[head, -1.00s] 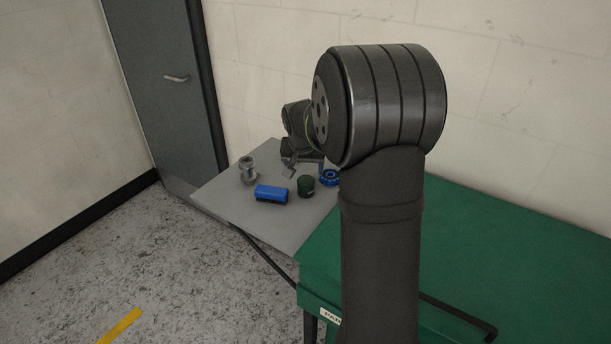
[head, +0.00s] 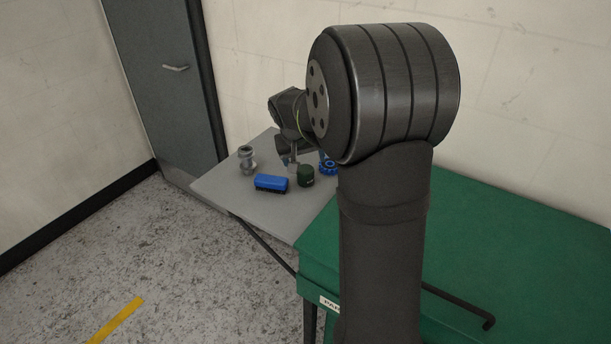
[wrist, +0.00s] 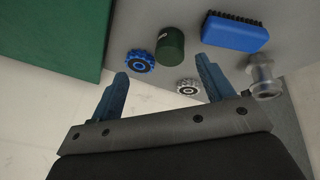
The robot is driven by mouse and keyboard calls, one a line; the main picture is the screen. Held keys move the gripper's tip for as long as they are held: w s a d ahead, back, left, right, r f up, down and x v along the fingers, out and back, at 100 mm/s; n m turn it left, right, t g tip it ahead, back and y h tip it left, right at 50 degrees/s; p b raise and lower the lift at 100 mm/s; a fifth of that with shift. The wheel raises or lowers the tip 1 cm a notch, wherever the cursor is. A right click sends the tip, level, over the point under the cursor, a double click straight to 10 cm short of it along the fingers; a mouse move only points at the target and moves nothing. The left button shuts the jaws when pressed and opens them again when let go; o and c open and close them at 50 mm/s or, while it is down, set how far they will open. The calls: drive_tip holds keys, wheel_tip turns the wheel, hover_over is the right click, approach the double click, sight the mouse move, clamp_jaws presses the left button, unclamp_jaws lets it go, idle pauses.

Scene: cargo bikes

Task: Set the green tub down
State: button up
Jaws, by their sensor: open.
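The green tub (head: 306,176) is a short dark-green cylinder. It stands upright on the grey side table (head: 225,190), between a blue brush and a blue ring-shaped part. It also shows in the wrist view (wrist: 170,46), ahead of and clear of both fingers. My gripper (wrist: 163,84) is open with nothing held between its blue fingers. In the head view it is partly hidden behind my arm, on the wall side of the tub.
The blue brush (head: 271,183) lies left of the tub, the blue toothed part (head: 328,167) right of it. A grey metal fitting (head: 247,160) stands at the far left. A small silver cog (wrist: 188,86) lies near my fingers. A green bench (head: 500,230) adjoins the table.

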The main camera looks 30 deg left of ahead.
drive_tip(key=s+d+f+n+t+h, duration=0.2)
drive_tip(key=s+d+f+n+t, duration=0.15)
drive_tip(key=n, duration=0.85)
drive_tip(key=n+t+y, duration=0.3)
drive_tip(key=n+t, duration=0.2)
drive_tip(key=n, duration=1.2)
approach(304, 171)
drive_tip(key=x, duration=0.6)
drive_tip(key=shift+d, duration=0.25)
drive_tip(key=shift+a+x, duration=0.15)
drive_tip(key=shift+x, duration=1.2)
drive_tip(key=shift+a+x, duration=0.15)
drive_tip(key=shift+x, duration=1.15)
drive_tip(key=shift+c, duration=0.4)
drive_tip(key=c, duration=1.1)
